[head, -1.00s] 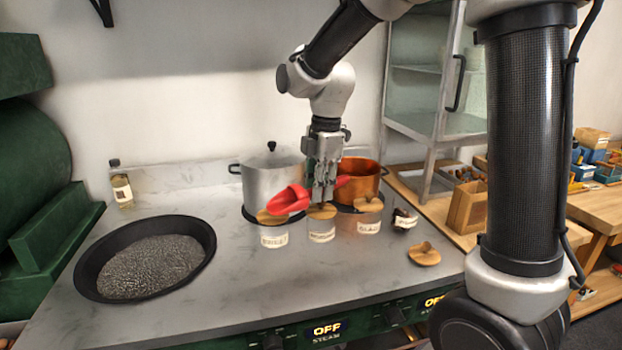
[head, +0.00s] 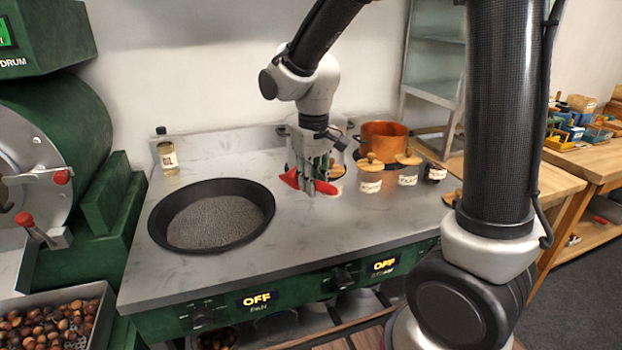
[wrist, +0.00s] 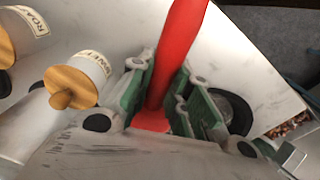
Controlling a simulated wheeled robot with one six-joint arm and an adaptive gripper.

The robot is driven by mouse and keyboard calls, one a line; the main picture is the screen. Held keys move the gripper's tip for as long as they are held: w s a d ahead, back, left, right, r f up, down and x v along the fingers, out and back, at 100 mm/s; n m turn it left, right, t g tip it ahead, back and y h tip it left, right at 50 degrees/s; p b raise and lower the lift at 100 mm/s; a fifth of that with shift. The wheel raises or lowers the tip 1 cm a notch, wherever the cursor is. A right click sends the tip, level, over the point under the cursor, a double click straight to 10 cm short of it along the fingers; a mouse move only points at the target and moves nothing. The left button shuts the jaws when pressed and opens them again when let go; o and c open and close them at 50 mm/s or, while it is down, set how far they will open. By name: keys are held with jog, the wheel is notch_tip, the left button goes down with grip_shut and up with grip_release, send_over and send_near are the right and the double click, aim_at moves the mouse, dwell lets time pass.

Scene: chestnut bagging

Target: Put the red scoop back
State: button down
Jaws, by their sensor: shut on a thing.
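The red scoop (head: 291,178) is in my gripper (head: 308,184), above the grey worktop near the steel pot. In the head view, red parts show on both sides of the fingers. In the wrist view, the scoop (wrist: 178,50) runs up between the green-padded fingers of my gripper (wrist: 160,108), which are shut on it. The far end of the scoop runs out of the wrist view. I cannot tell whether it touches the worktop.
Lidded, labelled jars (head: 370,178) stand right of my gripper. A copper pot (head: 383,138) is behind them. A black pan (head: 262,190) of grey grains sits left, with an oil bottle (head: 167,155) behind it. Chestnuts fill a tray (head: 103,296) at lower left. The front worktop is clear.

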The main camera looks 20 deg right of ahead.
jog(key=m, duration=0.3)
jog(key=shift+w, duration=0.3)
jog(key=shift+f+m, duration=0.2)
jog(key=shift+m, duration=0.1)
jog(key=shift+f, duration=4.3)
jog(key=shift+f, duration=0.5)
jog(key=c, duration=1.3)
grip_release()
jog(key=shift+o, duration=0.2)
